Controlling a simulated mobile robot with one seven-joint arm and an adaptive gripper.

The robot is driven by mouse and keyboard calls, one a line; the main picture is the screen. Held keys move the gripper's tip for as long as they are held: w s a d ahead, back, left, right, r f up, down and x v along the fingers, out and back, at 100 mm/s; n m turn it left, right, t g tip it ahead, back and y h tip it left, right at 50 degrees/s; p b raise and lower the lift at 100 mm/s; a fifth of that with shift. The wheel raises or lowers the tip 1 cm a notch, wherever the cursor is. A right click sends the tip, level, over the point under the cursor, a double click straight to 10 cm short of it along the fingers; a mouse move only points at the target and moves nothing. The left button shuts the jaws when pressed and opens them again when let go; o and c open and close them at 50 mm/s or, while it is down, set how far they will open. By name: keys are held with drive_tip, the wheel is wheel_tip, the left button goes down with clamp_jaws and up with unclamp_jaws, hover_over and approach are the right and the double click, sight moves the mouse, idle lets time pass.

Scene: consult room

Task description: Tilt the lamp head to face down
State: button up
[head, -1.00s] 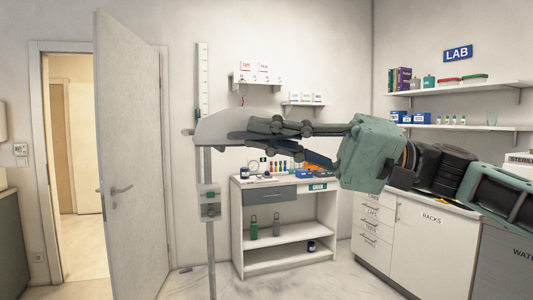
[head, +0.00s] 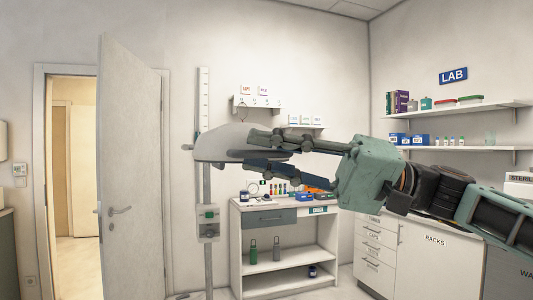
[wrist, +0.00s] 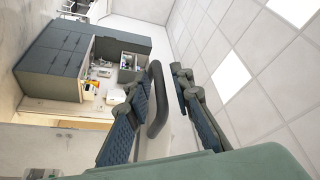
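The lamp head (head: 222,146) is a pale grey dome on an upright pole at centre-left in the head view. Its rounded side is up and its flat edge looks near level, facing down. Its dark handle bar (head: 262,154) sticks out to the right, between my fingers. My gripper (head: 248,149) reaches in from the right with its fingers spread, one above and one below the handle. In the wrist view, the curved dark handle (wrist: 158,100) lies between the two separated fingers (wrist: 155,88). Gaps show beside it; contact is hard to judge.
A white shelf unit (head: 285,255) with small bottles and boxes stands behind the lamp. A lab counter (head: 425,245) and wall shelves (head: 460,148) are at right. A door (head: 132,180) stands ajar at left. A grey-green control box (head: 208,222) is on the pole.

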drive_tip(key=v, duration=1.2)
drive_tip(key=shift+f, duration=0.1)
drive_tip(key=s+a+f+m+t+h, duration=0.3)
drive_tip(key=s+a+f+t+h, duration=0.35)
drive_tip(key=f, duration=0.55)
drive_tip(key=s+d+f+m+g+h, duration=0.1)
drive_tip(key=d+f+m+g+h, duration=0.2)
drive_tip(key=f+h, duration=1.65)
wheel_tip(320, 180, up, 13)
drive_tip(key=d+t+y+p, duration=0.1)
drive_tip(key=y+p, duration=0.4)
drive_tip(key=p, duration=1.4)
drive_tip(key=shift+d+r+y+p, duration=0.2)
drive_tip(key=shift+d+y+p, duration=0.15)
drive_tip(key=shift+d, duration=0.15)
